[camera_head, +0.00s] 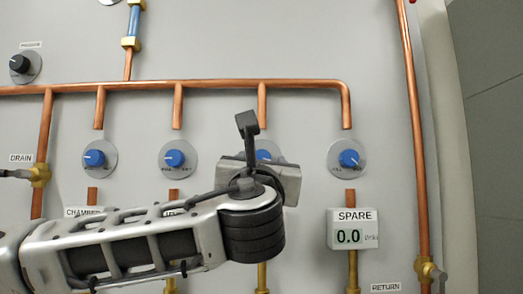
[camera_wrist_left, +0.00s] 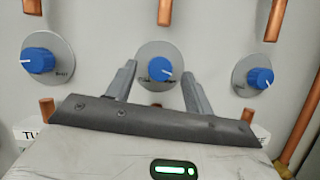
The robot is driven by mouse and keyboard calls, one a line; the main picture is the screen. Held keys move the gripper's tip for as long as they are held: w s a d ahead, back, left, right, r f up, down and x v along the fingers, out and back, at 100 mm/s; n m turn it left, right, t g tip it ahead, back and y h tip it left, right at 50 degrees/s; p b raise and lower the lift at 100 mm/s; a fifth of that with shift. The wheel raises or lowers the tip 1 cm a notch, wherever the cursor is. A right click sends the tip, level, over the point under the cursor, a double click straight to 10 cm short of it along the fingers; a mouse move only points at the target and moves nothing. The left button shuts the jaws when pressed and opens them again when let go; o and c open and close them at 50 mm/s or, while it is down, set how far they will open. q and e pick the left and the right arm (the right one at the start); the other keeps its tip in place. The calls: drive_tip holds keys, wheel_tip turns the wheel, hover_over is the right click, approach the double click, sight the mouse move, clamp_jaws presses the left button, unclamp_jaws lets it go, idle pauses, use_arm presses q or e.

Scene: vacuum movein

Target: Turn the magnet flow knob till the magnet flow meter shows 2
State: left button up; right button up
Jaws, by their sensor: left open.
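Several blue knobs on round grey plates sit in a row under a copper pipe. The third knob from the left (camera_head: 263,155) is partly covered by my left gripper (camera_head: 248,128); in the left wrist view this blue knob (camera_wrist_left: 160,67) shows between the two fingers of my left gripper (camera_wrist_left: 158,80), which are spread open. Its white pointer aims to the lower right. I cannot tell whether the fingers touch it. Its label and meter are hidden behind my gripper and arm, so no magnet name or magnet reading shows. My right gripper is not in view.
The SPARE knob (camera_head: 349,158) is on the right, above the SPARE meter (camera_head: 351,236) reading 0.0. Another blue knob (camera_head: 175,158) and the CHAMBER knob (camera_head: 94,158) are on the left. Copper pipes run above, and a RETURN pipe (camera_head: 415,150) stands at the right.

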use_arm(q)
drive_tip(key=shift+w+r, duration=0.2)
drive_tip(key=shift+w, duration=0.35)
drive_tip(key=c, duration=1)
drive_tip(key=shift+d+f, duration=0.1)
